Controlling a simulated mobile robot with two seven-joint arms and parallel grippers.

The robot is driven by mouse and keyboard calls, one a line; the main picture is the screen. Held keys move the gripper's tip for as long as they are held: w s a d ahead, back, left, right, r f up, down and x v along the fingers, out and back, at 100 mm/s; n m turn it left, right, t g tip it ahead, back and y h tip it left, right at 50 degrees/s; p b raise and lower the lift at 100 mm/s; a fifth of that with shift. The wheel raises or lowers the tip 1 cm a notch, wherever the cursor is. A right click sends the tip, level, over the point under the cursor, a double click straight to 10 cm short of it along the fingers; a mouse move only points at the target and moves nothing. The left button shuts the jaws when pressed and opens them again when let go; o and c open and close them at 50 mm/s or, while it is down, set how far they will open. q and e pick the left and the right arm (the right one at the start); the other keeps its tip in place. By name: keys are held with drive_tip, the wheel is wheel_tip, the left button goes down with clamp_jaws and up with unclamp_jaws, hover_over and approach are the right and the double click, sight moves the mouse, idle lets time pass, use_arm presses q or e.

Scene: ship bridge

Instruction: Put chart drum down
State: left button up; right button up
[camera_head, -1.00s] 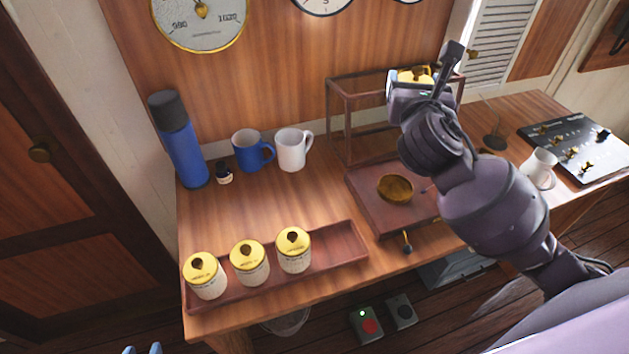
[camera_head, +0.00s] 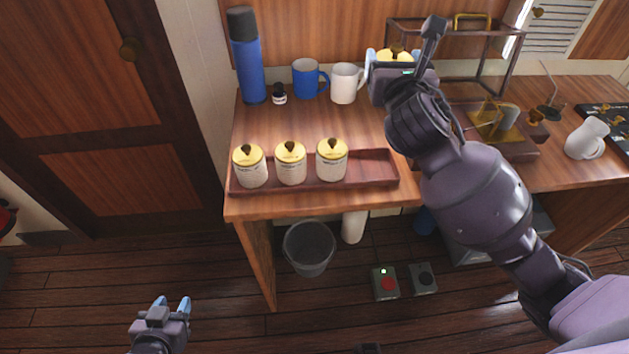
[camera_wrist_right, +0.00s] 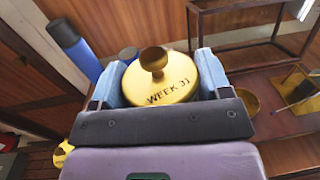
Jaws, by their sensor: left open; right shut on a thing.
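My right gripper (camera_head: 393,63) is shut on a chart drum (camera_head: 396,55) and holds it above the desk, beside the white mug. In the right wrist view the drum's gold lid (camera_wrist_right: 165,79) reads "WEEK 31" and has a knob on top; the blue fingers hold it from both sides. The drum's lower body is hidden. Three similar drums stand upright in a wooden tray: left (camera_head: 250,168), middle (camera_head: 291,164) and right (camera_head: 332,161). The tray (camera_head: 375,167) has a bare stretch at its right end. My left gripper (camera_head: 172,306) is open and empty, low over the floor.
A blue flask (camera_head: 247,62), ink bottle (camera_head: 279,95), blue mug (camera_head: 306,79) and white mug (camera_head: 344,84) stand at the back. A brass mechanism (camera_head: 495,120) sits right of my right arm, below a framed case (camera_head: 450,30). A tilted white jug (camera_head: 587,139) is farther right.

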drive_tip(key=shift+f, duration=0.3)
wheel_tip(320, 180, down, 19)
drive_tip(key=b, duration=0.6)
drive_tip(key=shift+w+f, duration=0.1)
drive_tip(key=shift+f, duration=0.15)
use_arm(q)
drive_tip(key=f, duration=0.5)
drive_tip(key=shift+w+d+f, duration=0.1)
drive_tip(key=shift+d+f, duration=0.1)
drive_tip(key=shift+f, duration=0.1)
drive_tip(key=shift+f, duration=0.1)
drive_tip(key=shift+s+f+g, duration=0.1)
drive_tip(key=shift+s+g, duration=0.1)
drive_tip(key=shift+g, duration=0.1)
use_arm(e)
drive_tip(key=o, duration=1)
drive_tip(key=shift+f, duration=0.15)
